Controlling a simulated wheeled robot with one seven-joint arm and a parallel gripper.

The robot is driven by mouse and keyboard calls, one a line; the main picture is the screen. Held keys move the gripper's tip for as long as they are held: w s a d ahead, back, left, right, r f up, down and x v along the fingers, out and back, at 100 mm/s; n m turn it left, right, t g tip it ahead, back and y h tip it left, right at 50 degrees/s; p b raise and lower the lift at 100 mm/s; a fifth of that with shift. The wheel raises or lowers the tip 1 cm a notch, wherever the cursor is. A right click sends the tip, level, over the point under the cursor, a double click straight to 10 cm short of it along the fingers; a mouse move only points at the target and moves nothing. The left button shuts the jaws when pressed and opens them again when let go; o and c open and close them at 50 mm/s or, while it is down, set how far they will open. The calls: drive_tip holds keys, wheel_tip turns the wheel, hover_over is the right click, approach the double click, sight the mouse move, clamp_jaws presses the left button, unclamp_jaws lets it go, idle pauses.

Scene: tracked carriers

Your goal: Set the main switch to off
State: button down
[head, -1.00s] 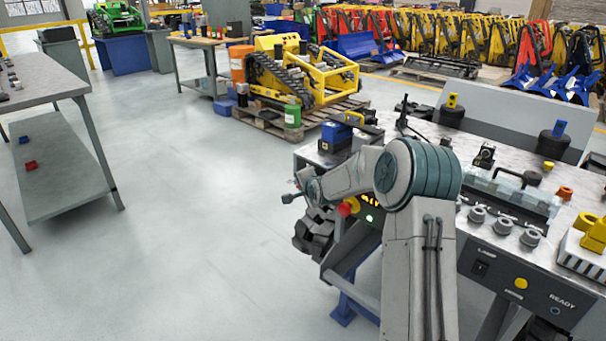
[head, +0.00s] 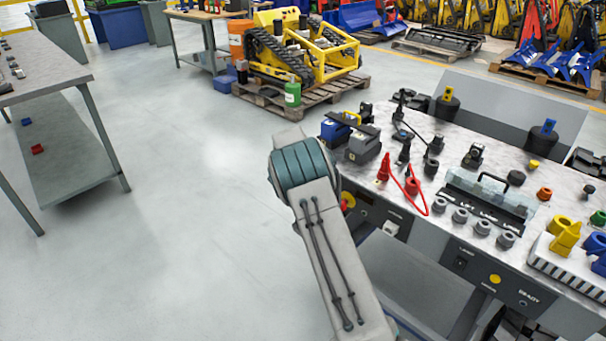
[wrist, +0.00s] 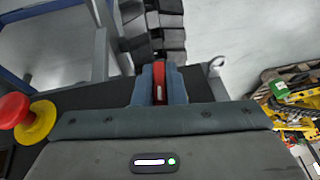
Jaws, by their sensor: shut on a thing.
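In the wrist view, my gripper (wrist: 159,72) is shut on a narrow red handle (wrist: 159,90), which appears to be the main switch's handle. The handle stands upright in that picture, between the two blue-grey fingers, in front of a dark panel (wrist: 205,88). The fingers and the gripper body hide most of the switch, and no on or off marking can be read. In the head view, my own arm hides the gripper and the switch at the left end of the workbench (head: 415,165).
A red emergency-stop button with a yellow base (wrist: 38,122) sits left of my gripper in the wrist view. Black track (wrist: 155,30) lies beyond the panel. Red leads (head: 405,185) and several fittings stand on the workbench.

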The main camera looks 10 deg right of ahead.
drive_tip(key=shift+w+a+r+g+h+p, duration=0.15)
drive_tip(key=shift+r+g+h+p, duration=0.1)
drive_tip(key=shift+g+h+p, duration=0.2)
idle(0.4)
drive_tip(key=c, duration=1.5)
unclamp_jaws()
drive_tip(key=shift+f, duration=0.15)
drive_tip(key=v, duration=1.3)
drive_tip(key=shift+a+r, duration=0.1)
drive_tip(key=shift+r, duration=0.35)
drive_tip(key=shift+r+g, duration=0.1)
drive_tip(key=shift+g, duration=0.15)
